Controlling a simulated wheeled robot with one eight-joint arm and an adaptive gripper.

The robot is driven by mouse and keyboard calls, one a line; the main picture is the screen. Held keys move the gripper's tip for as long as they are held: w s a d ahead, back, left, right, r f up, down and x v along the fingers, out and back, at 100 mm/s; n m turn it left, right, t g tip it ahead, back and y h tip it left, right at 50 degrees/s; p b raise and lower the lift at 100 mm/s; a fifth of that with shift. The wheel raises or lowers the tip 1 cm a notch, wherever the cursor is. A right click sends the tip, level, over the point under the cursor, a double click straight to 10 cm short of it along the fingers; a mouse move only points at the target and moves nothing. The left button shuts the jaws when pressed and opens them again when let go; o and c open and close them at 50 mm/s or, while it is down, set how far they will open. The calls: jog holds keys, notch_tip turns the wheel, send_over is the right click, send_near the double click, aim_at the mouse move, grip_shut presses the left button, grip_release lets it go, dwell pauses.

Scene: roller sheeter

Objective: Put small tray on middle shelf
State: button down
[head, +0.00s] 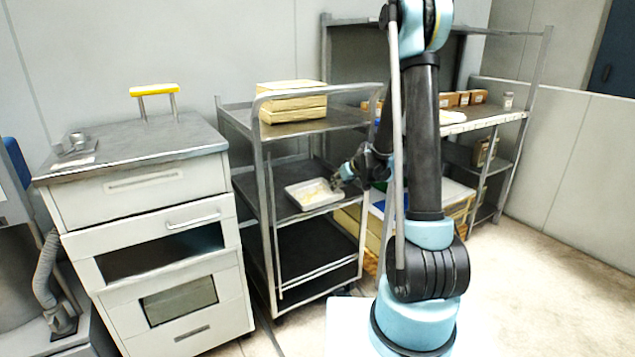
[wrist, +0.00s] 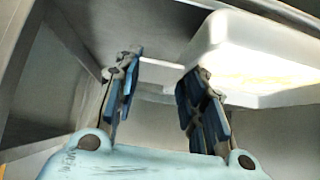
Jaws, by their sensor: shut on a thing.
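The small tray (head: 313,196) is white and shallow, with a pale yellowish content. In the head view it is at the middle shelf (head: 272,196) of the metal cart, roughly level; whether it rests on the shelf or hangs just above it, I cannot tell. My gripper (head: 343,177) is at the tray's right side, shut on it. In the wrist view the tray (wrist: 250,55) fills the upper right, and a pale edge shows between the blue fingers of my gripper (wrist: 160,88). The exact contact is partly hidden.
Stacked yellowish boxes (head: 291,102) stand on the cart's top shelf (head: 325,122), above the tray. Cart posts (head: 268,215) flank the middle shelf. A grey drawer cabinet (head: 150,215) stands left. A rack (head: 490,118) with small boxes stands behind my arm. Floor is clear at right.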

jog(key=w+a, duration=0.2)
jog(key=w, duration=0.1)
jog(key=w+a, duration=0.2)
jog(key=w, duration=0.2)
jog(key=w+a, duration=0.2)
jog(key=w, duration=0.1)
jog(key=shift+w, duration=0.25)
jog(key=shift+w+a+f, duration=0.1)
jog(key=shift+w+f, duration=0.1)
jog(key=shift+f, duration=0.1)
jog(key=shift+s+f, duration=0.1)
jog(key=shift+f, duration=1.4)
jog(key=c, duration=1)
grip_release()
jog(key=shift+r, duration=0.1)
